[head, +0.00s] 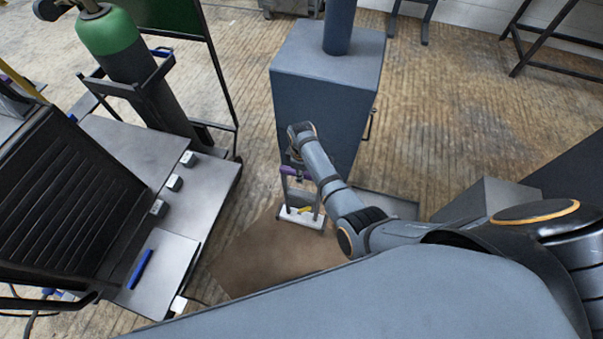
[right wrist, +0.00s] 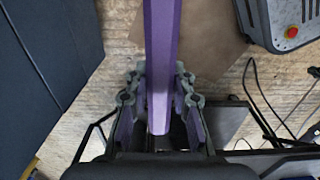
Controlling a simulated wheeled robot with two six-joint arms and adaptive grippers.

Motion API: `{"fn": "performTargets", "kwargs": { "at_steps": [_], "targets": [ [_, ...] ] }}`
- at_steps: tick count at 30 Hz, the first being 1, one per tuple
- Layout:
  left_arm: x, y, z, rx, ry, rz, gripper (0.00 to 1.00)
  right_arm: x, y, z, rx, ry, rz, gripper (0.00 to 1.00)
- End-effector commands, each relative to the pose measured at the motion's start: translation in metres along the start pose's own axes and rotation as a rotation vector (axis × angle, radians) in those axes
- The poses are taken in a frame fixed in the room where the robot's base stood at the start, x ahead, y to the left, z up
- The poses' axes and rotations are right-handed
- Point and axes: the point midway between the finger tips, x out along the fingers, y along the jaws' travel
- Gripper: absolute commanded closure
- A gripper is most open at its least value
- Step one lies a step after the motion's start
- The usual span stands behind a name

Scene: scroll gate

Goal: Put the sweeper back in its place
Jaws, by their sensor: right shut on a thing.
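My right gripper (head: 292,171) is low in the middle of the head view, at the end of my right arm. In the right wrist view my right gripper (right wrist: 158,100) is shut on a long purple bar (right wrist: 161,50), which looks like the sweeper's handle and runs up out of the picture. In the head view, a white base (head: 301,217) with grey uprights and a yellow bit shows just below the gripper, over the brown mat's edge. I cannot tell whether it touches the floor. My left gripper is not in view.
A blue-grey cabinet (head: 318,105) stands right behind the gripper. The brown mat (head: 262,255) lies on the wooden floor. At left are a grey bench (head: 130,150) with a blue marker-like thing (head: 140,268) and a green-topped gas cylinder (head: 108,32). Open floor (head: 450,120) lies to the right.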

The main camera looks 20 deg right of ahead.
Motion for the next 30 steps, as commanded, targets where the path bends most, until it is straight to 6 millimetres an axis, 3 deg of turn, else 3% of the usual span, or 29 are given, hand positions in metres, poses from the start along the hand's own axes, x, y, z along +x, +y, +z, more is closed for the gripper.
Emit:
{"fn": "performTargets", "kwargs": {
  "at_steps": [1, 7, 15, 30],
  "targets": [
    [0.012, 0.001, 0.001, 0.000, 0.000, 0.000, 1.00, 0.010, 0.001, -0.001, 0.000, 0.003, 0.004, 1.00],
    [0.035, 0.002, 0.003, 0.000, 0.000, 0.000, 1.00, 0.030, 0.001, -0.001, 0.000, 0.002, 0.003, 1.00],
    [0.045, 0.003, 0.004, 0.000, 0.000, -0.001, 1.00, 0.054, 0.002, -0.002, -0.001, 0.003, 0.003, 1.00],
    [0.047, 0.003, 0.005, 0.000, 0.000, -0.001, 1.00, 0.059, 0.002, -0.002, -0.001, 0.003, 0.004, 1.00]
  ]
}}
